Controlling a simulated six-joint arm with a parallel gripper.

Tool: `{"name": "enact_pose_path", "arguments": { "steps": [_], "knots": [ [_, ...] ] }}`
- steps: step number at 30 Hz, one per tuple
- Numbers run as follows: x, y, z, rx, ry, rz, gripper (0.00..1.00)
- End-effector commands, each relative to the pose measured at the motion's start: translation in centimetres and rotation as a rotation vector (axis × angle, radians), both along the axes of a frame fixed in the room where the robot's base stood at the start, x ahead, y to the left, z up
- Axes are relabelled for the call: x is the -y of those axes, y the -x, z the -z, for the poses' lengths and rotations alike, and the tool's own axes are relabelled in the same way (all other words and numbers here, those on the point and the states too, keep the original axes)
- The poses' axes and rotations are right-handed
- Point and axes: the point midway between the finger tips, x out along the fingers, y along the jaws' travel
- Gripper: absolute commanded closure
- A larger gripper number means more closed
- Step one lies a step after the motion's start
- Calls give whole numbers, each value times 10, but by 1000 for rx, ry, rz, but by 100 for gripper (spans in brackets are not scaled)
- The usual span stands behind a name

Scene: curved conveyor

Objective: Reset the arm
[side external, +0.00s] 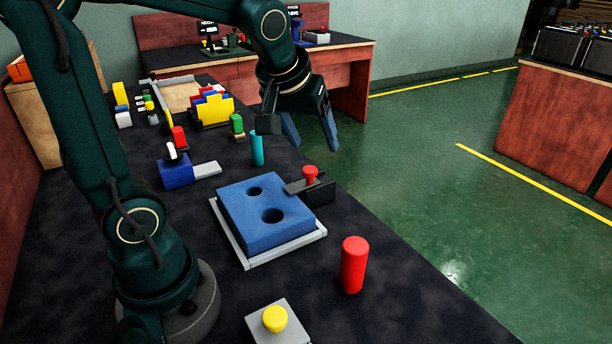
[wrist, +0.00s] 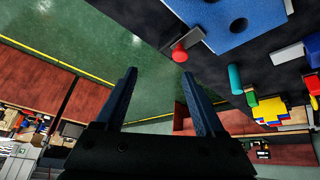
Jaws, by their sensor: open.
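My gripper (side external: 312,132) is open and empty. In the side external view it hangs in the air near the table's right edge, above and to the right of the teal cylinder (side external: 257,149). In the wrist view its two blue fingers stand apart, with nothing between my gripper's fingertips (wrist: 160,85) but the distant floor. My arm reaches over the dark table from the left, with its elbow bent high at the top of the picture.
A blue block with two holes (side external: 252,230) sits in a pale tray (side external: 268,257). A red cylinder (side external: 354,264) stands to its right. A grey box with a yellow button (side external: 275,319) is in front. A red knob (side external: 310,174) tops a dark fixture. Green floor lies right of the table.

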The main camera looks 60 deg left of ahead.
Motion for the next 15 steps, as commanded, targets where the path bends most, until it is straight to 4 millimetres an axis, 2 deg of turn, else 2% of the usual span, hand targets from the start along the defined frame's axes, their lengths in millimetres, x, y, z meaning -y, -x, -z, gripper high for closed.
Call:
{"name": "enact_pose_path", "arguments": {
  "steps": [2,6,11,15],
  "knots": [
    [21,19,-11,31,-6,86,29],
    [52,54,-15,49,-17,249,29],
    [76,92,-5,39,-35,431,29],
    [87,117,13,-14,-48,565,29]
  ]
}}
